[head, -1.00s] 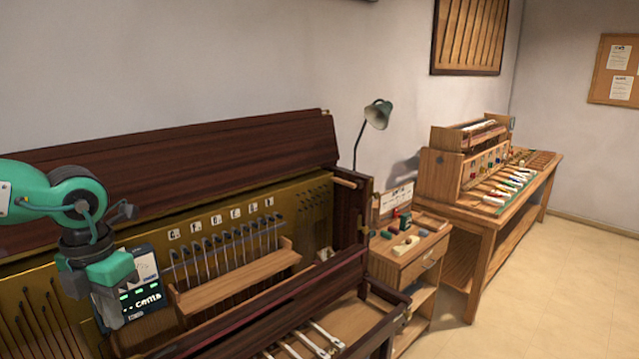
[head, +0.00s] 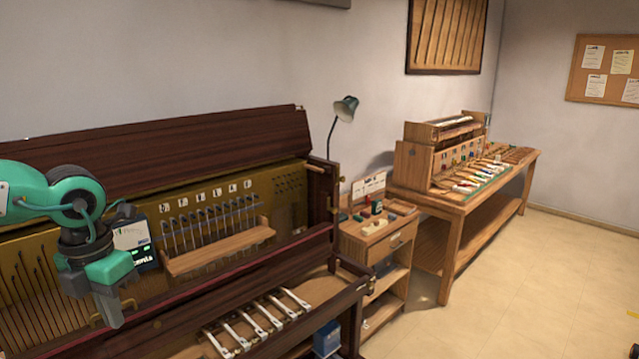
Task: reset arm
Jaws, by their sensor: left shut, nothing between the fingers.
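My left gripper (head: 112,312) is at the lower left of the head view, in front of the opened piano (head: 170,322). It points down, is shut and holds nothing. It stands apart from the row of white keys (head: 258,320) in the piano's key bed, which lie to its right. A small display (head: 143,248) with green characters is partly hidden behind my left gripper and arm. My right arm and gripper are not in view.
A small wooden cabinet (head: 378,240) with small items on top stands right of the piano. Beyond it is a long workbench (head: 462,207) with a wooden rack.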

